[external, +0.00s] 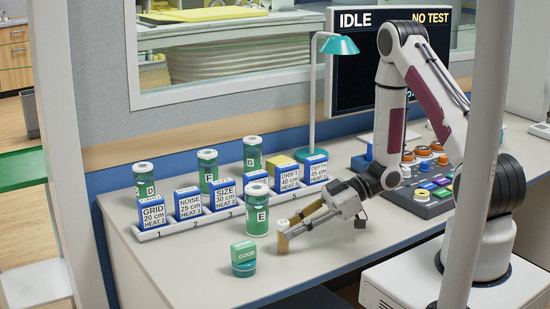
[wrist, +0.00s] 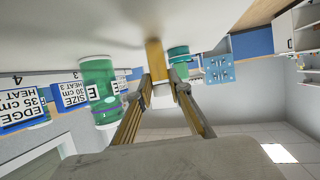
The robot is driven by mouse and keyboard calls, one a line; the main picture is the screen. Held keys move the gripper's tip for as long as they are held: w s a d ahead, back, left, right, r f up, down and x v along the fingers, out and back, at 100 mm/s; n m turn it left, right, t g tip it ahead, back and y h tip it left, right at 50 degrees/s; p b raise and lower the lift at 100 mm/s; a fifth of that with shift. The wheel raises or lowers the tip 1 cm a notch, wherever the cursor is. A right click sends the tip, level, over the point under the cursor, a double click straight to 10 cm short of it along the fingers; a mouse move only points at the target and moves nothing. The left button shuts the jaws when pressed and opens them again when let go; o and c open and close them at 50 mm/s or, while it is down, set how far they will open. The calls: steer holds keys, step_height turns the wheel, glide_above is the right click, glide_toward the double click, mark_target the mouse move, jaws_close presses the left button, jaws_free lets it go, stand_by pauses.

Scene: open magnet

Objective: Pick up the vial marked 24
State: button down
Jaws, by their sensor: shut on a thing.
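My gripper (external: 287,229) is low over the front middle of the white counter, its fingers closed on a small tan cylinder (external: 283,243) with a pale top. The cylinder stands upright, at or very near the counter surface. In the wrist view, my gripper (wrist: 162,84) has its fingertips at the sides of this yellow-tan cylinder (wrist: 154,58). No number 24 can be read on it in either view, so I cannot tell its mark. Nearby, to its left, stands a green jar marked E (external: 256,212) with a white lid, apart from my fingers.
A white rack (external: 148,236) holds several blue-and-white labelled boxes, with green jars D (external: 145,187), F (external: 208,178) and G (external: 252,160) behind. A green GOOD item (external: 243,255) sits front left. A teal lamp (external: 314,158) and button panel (external: 427,200) stand behind and right.

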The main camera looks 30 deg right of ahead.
step_height(320, 180, up, 10)
stand_by(0.9)
steer(key=shift+f, duration=0.1)
